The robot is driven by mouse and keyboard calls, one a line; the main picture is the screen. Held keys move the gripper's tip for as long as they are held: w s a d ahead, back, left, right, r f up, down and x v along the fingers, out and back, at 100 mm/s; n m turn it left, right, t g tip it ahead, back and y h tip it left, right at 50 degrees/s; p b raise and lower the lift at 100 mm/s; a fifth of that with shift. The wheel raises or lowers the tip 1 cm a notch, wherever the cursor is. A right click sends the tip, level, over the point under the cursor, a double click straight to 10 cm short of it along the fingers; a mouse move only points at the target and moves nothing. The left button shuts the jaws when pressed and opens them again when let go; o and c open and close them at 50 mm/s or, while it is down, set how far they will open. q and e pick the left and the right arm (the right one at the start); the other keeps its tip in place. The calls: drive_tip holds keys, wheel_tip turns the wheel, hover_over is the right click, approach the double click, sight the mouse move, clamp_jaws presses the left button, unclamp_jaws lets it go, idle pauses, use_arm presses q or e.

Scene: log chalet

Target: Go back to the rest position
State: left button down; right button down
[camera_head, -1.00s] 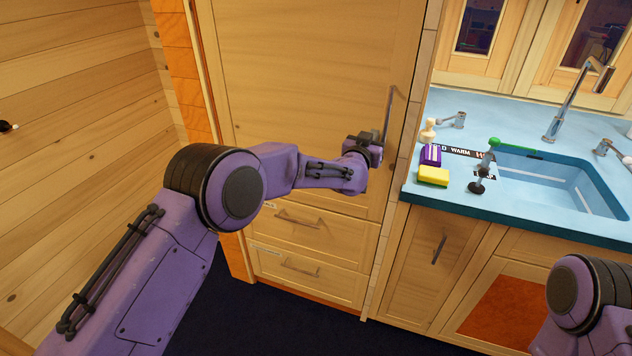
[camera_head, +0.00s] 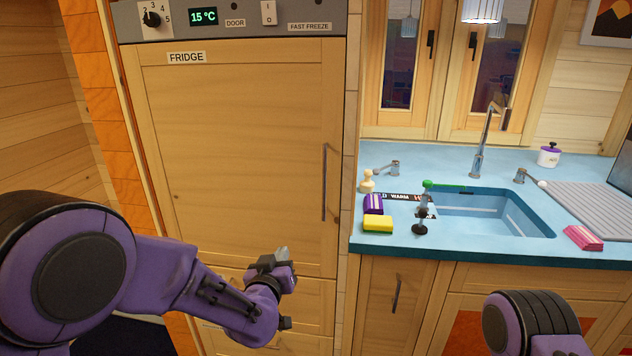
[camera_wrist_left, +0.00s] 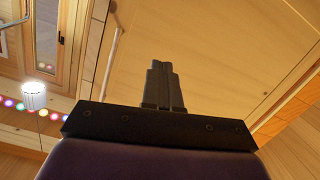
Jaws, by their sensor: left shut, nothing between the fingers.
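My left gripper (camera_head: 282,256) is in front of the lower part of the wooden fridge (camera_head: 240,150) in the head view. It is below the fridge's upright handle (camera_head: 325,182) and apart from it. In the left wrist view its fingers (camera_wrist_left: 163,85) are together with nothing between them, and the fridge door (camera_wrist_left: 215,50) shows behind them. The fridge door looks closed. My right arm shows only in part at the bottom right of the head view; its gripper is out of frame.
A blue counter (camera_head: 400,243) with a sink (camera_head: 490,215) stands to the right of the fridge. A cupboard handle (camera_head: 396,293) juts out below.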

use_arm(q)
drive_tip(key=s+a+f+n+g+y, duration=0.1)
drive_tip(key=s+a+f+g, duration=0.1)
drive_tip(key=s+a+f, duration=0.35)
drive_tip(key=s+a+f+n+g+y, duration=0.1)
drive_tip(key=s+a+f+n, duration=0.1)
drive_tip(key=f, duration=0.6)
drive_tip(key=s+a+f+n+g+y, duration=0.1)
drive_tip(key=s+a+f+g, duration=0.2)
drive_tip(key=s+f, duration=0.3)
drive_tip(key=s+a+f+g+y, duration=0.1)
drive_tip(key=s+a+f+g, duration=0.2)
drive_tip(key=s, duration=1.3)
drive_tip(key=s+a+f+n+g+y, duration=0.1)
drive_tip(key=s+a+f+g, duration=0.3)
drive_tip(key=s+a+f, duration=0.3)
drive_tip(key=s+f, duration=0.3)
drive_tip(key=s, duration=0.1)
drive_tip(key=shift+s+f+n, duration=0.15)
drive_tip(key=shift+s+n, duration=0.1)
drive_tip(key=shift+n, duration=0.05)
